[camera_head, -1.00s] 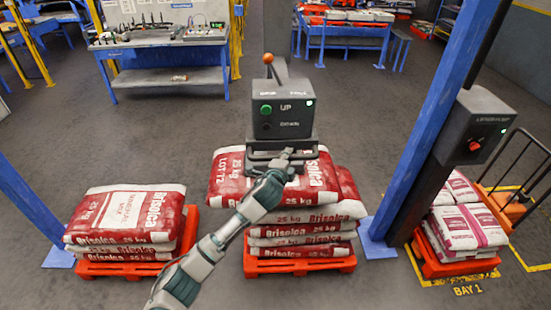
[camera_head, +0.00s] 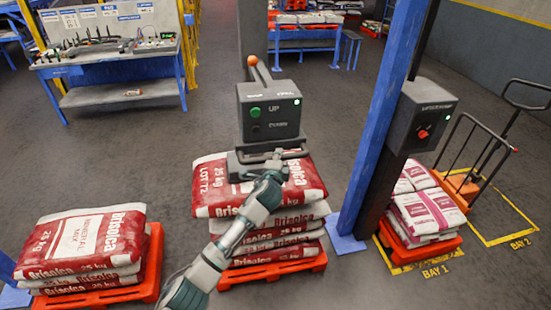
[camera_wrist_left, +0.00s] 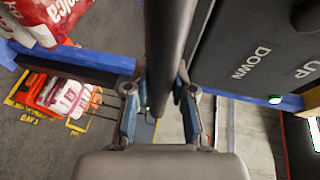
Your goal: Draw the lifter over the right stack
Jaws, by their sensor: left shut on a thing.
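The lifter (camera_head: 270,112) is a dark grey box with UP and DOWN buttons and an orange-topped stem. It is above the right stack (camera_head: 290,233) of red and white sacks on an orange pallet (camera_head: 300,267). A red and white sack marked LOT 72 (camera_head: 232,190) is directly under the lifter and reaches past the stack's left side. My left gripper (camera_head: 270,172) is shut on the lifter's handle bar; in the left wrist view its fingers (camera_wrist_left: 160,105) close around the dark bar (camera_wrist_left: 168,45). My right gripper is not in view.
A lower stack (camera_head: 85,240) on an orange pallet (camera_head: 152,265) is at the left. A blue post (camera_head: 380,130) with a control box (camera_head: 422,115) stands right of the right stack. Beyond are a loaded pallet (camera_head: 435,247) and a pallet truck (camera_head: 465,185). Benches stand behind.

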